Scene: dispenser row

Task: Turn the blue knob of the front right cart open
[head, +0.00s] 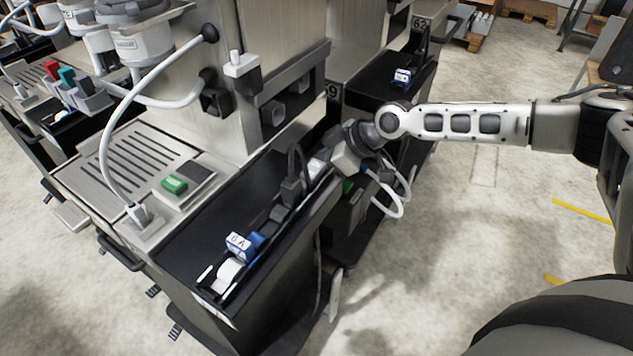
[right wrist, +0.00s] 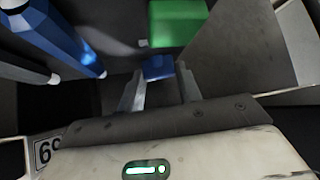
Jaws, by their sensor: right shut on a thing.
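In the right wrist view, the blue knob (right wrist: 158,67) is a small blue block at the tips of my right gripper (right wrist: 160,88). The two fingers are close on either side of it, shut on it. In the head view my right arm comes in from the right, and its gripper is low at the side of a dark cart (head: 185,240); the knob is hidden there. A green block (right wrist: 178,22) sits just beyond the knob in the wrist view. My left gripper is not in view.
On the cart top are a blue-and-white labelled piece (head: 239,244) and a green switch (head: 174,184). White cables (head: 395,200) loop below the wrist. The floor at right (head: 480,235) is clear.

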